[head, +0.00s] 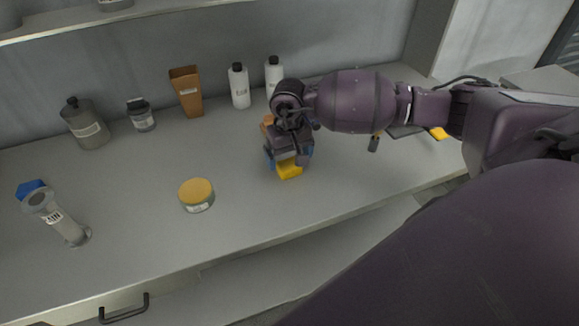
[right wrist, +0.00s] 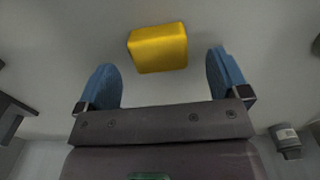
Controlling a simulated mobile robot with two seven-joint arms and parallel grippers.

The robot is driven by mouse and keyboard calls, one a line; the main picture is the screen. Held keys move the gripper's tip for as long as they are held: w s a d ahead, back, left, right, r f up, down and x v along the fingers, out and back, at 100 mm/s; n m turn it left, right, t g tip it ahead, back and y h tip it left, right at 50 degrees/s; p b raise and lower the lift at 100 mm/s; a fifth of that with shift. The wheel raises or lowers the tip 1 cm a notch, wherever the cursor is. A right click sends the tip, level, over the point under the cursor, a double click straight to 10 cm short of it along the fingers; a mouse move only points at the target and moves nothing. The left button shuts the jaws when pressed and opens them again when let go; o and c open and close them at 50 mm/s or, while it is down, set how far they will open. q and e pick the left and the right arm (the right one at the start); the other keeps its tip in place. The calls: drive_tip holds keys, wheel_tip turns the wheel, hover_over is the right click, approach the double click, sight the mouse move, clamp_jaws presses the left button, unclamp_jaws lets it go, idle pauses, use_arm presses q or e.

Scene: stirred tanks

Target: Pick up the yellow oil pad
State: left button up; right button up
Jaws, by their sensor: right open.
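The yellow oil pad (head: 289,170) is a small yellow block on the grey counter, partly hidden under my right gripper in the head view. In the right wrist view the yellow oil pad (right wrist: 158,48) lies between and just beyond the two blue fingertips, with a gap on each side. My right gripper (head: 290,157) points down over it, and it also shows in the right wrist view (right wrist: 170,78) with its fingers spread and nothing held. My left gripper is not in view.
A round yellow-lidded tin (head: 197,195) stands left of the pad. Along the back stand a grey bottle (head: 86,127), a small jar (head: 141,115), a brown container (head: 187,92) and white bottles (head: 239,88).

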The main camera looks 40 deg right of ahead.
sight(289, 163)
drive_tip(key=shift+f, duration=1.7)
drive_tip(key=c, duration=1)
drive_tip(key=shift+w+d+r, duration=0.1)
wheel_tip(289, 163, up, 20)
drive_tip(key=shift+f, duration=0.1)
